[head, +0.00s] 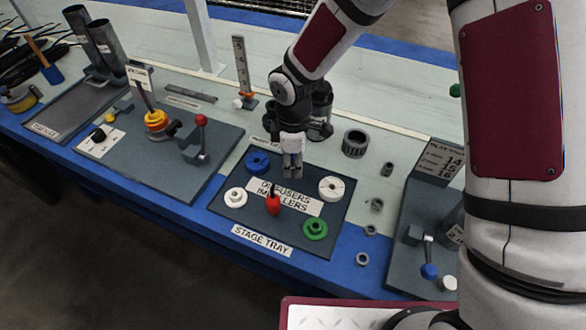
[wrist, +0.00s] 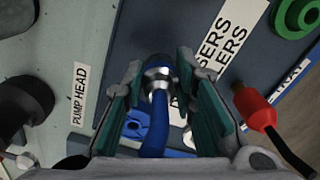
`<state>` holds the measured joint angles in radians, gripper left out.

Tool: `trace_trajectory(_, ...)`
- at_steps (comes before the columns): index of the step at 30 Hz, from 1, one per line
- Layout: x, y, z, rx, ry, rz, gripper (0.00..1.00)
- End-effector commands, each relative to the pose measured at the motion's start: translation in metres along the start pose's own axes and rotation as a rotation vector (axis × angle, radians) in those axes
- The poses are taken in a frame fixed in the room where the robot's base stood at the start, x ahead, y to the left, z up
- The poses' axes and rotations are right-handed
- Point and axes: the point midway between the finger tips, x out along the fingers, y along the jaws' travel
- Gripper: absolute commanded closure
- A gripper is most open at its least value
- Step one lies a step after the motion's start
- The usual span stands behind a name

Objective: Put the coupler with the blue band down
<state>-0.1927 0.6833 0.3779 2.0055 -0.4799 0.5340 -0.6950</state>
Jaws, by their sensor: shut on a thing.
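My gripper (head: 291,172) hangs over the back part of the dark stage tray (head: 222,208), between the blue ring and the white disc. In the wrist view the fingers (wrist: 160,88) are closed around the coupler with the blue band (wrist: 158,74), a silvery fitting with blue at its far end and a curved blue length running towards my wrist. The fingers hide part of it, and in the head view it is mostly hidden. I cannot tell whether its tip touches the tray. A red coupler (head: 273,204) with a dark stem stands on the tray; it also shows in the wrist view (wrist: 254,108).
The tray also holds a blue ring (head: 257,162), white ring (head: 235,197), white disc (head: 330,188) and green ring (head: 315,229). A dark ribbed cylinder (head: 355,143) and several nuts lie to the right. A plate with a red-knobbed lever (head: 201,121) is left.

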Motion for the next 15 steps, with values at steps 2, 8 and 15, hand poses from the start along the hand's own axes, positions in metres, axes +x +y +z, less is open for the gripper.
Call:
trace_trajectory(2, 0.015, -0.001, 0.0, -0.001, -0.001, -0.003, 1.0)
trace_trajectory(8, 0.025, 0.0, 0.0, 0.0, 0.0, 0.0, 1.0)
trace_trajectory(15, 0.027, -0.001, 0.0, 0.0, 0.0, 0.0, 1.0)
